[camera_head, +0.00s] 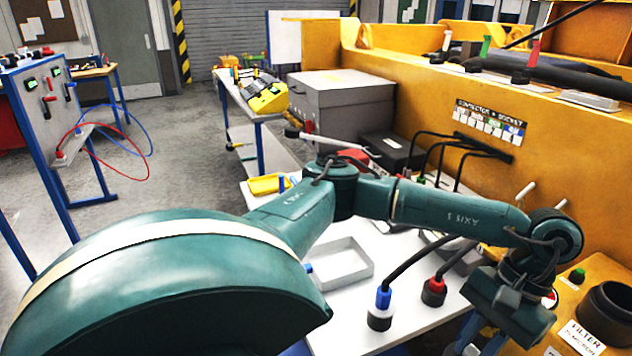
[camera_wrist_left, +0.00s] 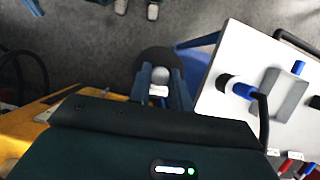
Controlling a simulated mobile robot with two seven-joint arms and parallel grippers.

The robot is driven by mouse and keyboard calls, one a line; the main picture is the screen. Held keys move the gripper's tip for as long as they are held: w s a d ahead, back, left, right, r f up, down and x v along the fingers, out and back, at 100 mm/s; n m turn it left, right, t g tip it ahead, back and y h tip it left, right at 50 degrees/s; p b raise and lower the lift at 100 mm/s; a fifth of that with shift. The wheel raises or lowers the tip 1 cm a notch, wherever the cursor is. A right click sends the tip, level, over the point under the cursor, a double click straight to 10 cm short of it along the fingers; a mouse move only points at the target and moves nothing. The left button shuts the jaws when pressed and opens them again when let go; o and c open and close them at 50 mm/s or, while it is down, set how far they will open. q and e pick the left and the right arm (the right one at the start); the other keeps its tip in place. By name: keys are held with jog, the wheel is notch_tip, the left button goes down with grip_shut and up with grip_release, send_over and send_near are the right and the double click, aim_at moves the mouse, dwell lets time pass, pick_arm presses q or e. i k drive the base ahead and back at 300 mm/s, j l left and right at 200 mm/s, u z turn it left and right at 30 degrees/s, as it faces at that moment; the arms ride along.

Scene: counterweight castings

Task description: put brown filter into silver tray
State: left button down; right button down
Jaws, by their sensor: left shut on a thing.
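The silver tray (camera_head: 340,262) is a shallow, open, empty box on the white table in the head view. My left arm reaches over the table to the right, and my left gripper (camera_head: 478,342) is at the lower right, past the tray. In the left wrist view my left gripper (camera_wrist_left: 160,88) is shut on a dark round thing (camera_wrist_left: 147,58) with a pale knob between the fingers. It looks like the brown filter, though its colour is hard to tell. My right gripper is not in view.
Blue (camera_head: 381,310) and red (camera_head: 434,288) plugs with cables stand right of the tray. A yellow tray (camera_head: 268,184) lies behind. A yellow casting (camera_head: 560,140) walls the right side. A dark cylindrical socket (camera_head: 606,312) sits by a FILTER label.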

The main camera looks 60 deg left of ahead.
aim_at(338, 267)
jog(key=k+j+u, duration=0.3)
jog(key=j, duration=0.35)
jog(key=k+j+u, duration=0.2)
jog(key=i+j, duration=0.1)
jog(key=i, duration=0.4)
